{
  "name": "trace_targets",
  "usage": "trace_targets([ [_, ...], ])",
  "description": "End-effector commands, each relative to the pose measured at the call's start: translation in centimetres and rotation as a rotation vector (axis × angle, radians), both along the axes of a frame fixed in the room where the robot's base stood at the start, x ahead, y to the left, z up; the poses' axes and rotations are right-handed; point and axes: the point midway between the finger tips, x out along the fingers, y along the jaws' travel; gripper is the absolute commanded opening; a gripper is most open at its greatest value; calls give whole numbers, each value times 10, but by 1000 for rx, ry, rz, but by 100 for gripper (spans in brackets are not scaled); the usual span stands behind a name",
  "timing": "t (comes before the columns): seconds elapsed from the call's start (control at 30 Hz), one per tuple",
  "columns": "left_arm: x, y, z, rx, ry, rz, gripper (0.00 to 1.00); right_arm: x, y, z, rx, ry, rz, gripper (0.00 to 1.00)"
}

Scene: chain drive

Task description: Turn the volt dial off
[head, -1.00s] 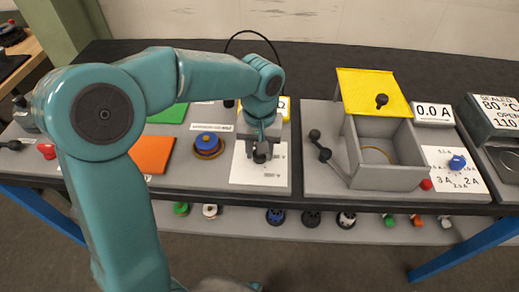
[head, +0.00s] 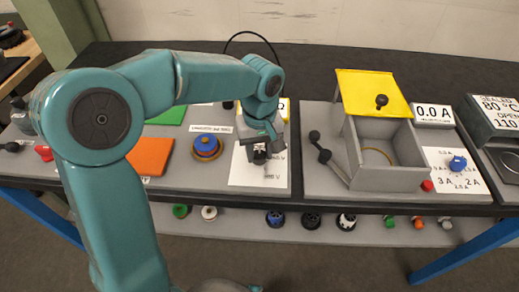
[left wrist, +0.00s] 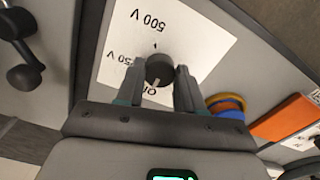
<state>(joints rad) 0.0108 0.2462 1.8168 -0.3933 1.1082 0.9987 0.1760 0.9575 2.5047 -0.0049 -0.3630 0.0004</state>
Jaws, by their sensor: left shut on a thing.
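The volt dial is a small dark round knob on a white card (head: 243,176) at the front of the middle panel. In the left wrist view the dial (left wrist: 158,68) sits between the two fingers of my left gripper (left wrist: 160,76), which is shut on it. The card (left wrist: 205,40) shows upside down, with "500 V", a partly covered "250 V" and "Off". A pale mark on the knob's near side faces the "Off" print. In the head view my left gripper (head: 262,148) is over the dial and hides most of it. My right gripper is not in view.
A blue knob on an orange base (head: 206,147) and an orange plate (head: 150,156) lie left of the card. To the right stand a black-knobbed lever (head: 320,146), a grey box (head: 388,176) with a raised yellow lid, and a blue amp dial (head: 457,163).

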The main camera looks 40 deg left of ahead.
Motion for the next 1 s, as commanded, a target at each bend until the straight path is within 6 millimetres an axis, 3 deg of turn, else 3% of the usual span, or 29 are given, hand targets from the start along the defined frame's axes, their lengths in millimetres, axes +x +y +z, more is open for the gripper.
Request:
trace_targets([
  [0.13, 2, 1, 3, 1, -11, 3, 7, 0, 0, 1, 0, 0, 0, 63],
  [0.17, 2, 1, 3, 1, -11, 3, 47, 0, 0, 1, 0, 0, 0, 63],
  [0.2, 2, 1, 3, 1, -11, 3, 60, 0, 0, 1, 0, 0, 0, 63],
  [0.23, 2, 1, 3, 1, -9, 3, 63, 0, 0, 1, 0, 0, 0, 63],
  [0.5, 1, 0, 2, 0, -4, 1, 63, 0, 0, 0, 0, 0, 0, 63],
  [0.63, 2, 0, 13, 0, -7, 1, 63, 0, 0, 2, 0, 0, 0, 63],
  [0.77, 2, 0, 40, 0, -10, 1, 63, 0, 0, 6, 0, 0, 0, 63],
  [1.0, 2, 0, 106, 0, -11, 0, 63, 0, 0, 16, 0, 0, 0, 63],
])
